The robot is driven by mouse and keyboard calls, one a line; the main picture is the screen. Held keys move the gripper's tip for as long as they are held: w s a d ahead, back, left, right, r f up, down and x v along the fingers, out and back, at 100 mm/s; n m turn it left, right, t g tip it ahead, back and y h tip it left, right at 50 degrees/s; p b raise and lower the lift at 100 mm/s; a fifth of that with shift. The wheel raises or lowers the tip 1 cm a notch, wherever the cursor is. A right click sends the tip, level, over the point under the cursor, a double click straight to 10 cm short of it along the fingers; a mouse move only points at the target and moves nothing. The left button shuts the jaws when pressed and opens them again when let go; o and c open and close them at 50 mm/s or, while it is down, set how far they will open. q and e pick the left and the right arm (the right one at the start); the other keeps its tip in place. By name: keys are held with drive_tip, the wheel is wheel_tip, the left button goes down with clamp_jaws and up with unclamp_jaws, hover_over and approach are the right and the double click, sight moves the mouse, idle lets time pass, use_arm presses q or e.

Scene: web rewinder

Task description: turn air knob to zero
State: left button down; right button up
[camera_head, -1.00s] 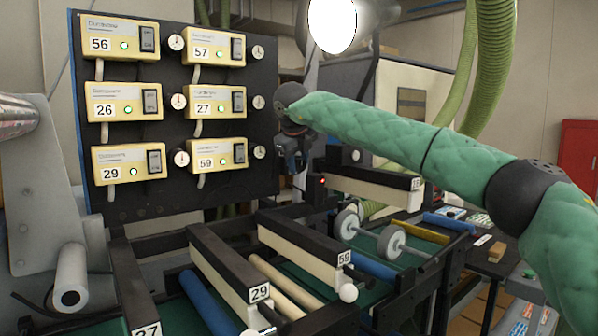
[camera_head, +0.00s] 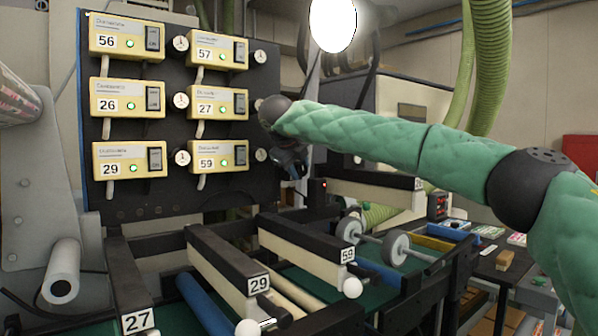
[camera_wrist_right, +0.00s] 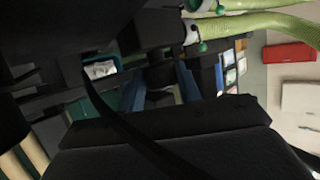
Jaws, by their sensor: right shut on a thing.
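The black control panel (camera_head: 150,193) carries yellow numbered units with small white round dials beside them, such as the dial (camera_head: 181,101) next to unit 27. Which part is the air knob I cannot tell. My right arm's wrist hangs by the panel's right edge and hides the spot right of unit 27. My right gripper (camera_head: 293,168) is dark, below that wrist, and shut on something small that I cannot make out. In the right wrist view a dark body fills the lower part and the held thing is hidden. My left gripper is not in view.
Numbered bars 29 (camera_head: 225,258) and 59 (camera_head: 305,248) with white end knobs lie in front of the panel. Grey wheels (camera_head: 396,247) on a shaft stand right of them. Green hoses (camera_head: 490,60) hang behind my arm.

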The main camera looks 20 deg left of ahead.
sight(298, 166)
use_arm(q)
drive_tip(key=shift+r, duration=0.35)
use_arm(e)
drive_tip(key=o, duration=1)
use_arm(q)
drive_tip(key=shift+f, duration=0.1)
use_arm(e)
drive_tip(key=shift+s+r, duration=0.15)
drive_tip(key=shift+s+r+b, duration=0.2)
drive_tip(key=shift+b, duration=0.1)
drive_tip(key=b+v, duration=0.1)
drive_tip(key=v, duration=0.4)
drive_tip(key=shift+b, duration=0.4)
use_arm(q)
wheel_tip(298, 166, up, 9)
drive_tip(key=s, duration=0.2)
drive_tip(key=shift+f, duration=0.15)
use_arm(e)
drive_tip(key=shift+v, duration=0.9)
